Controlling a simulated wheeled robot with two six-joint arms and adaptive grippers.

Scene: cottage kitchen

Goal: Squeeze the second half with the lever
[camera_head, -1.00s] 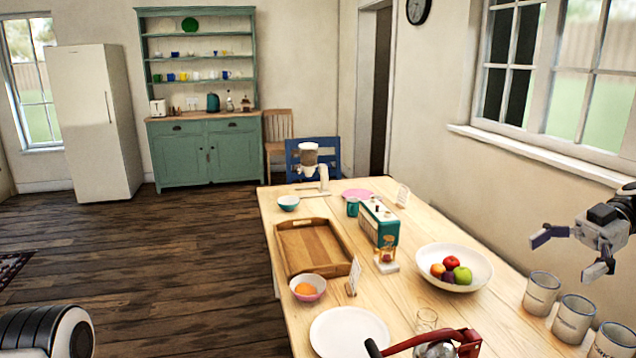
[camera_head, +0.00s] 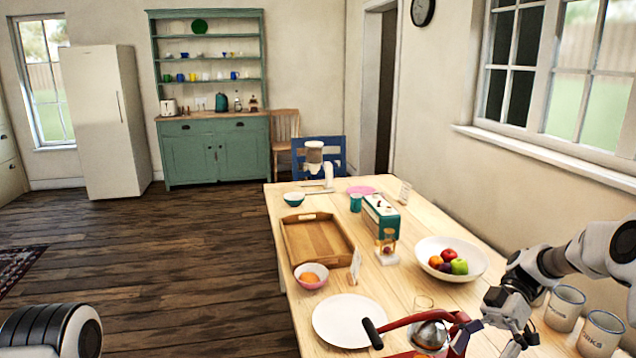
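The red lever juicer (camera_head: 402,322) stands at the table's near edge, partly cut off by the picture's bottom. Its lever ends in a black handle (camera_head: 373,334) pointing left, and a metal dome (camera_head: 430,334) shows beneath the red arm. I cannot tell whether fruit is under the dome. An orange piece (camera_head: 309,277) lies in a pink bowl (camera_head: 311,284). A clear glass (camera_head: 423,303) stands just behind the juicer. My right gripper (camera_head: 488,342) is open, pointing down beside the juicer's right end; contact is unclear. My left gripper is out of view.
A white plate (camera_head: 349,319) lies left of the juicer. A white fruit bowl (camera_head: 428,248) is behind my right gripper, and labelled canisters (camera_head: 600,335) stand to its right.

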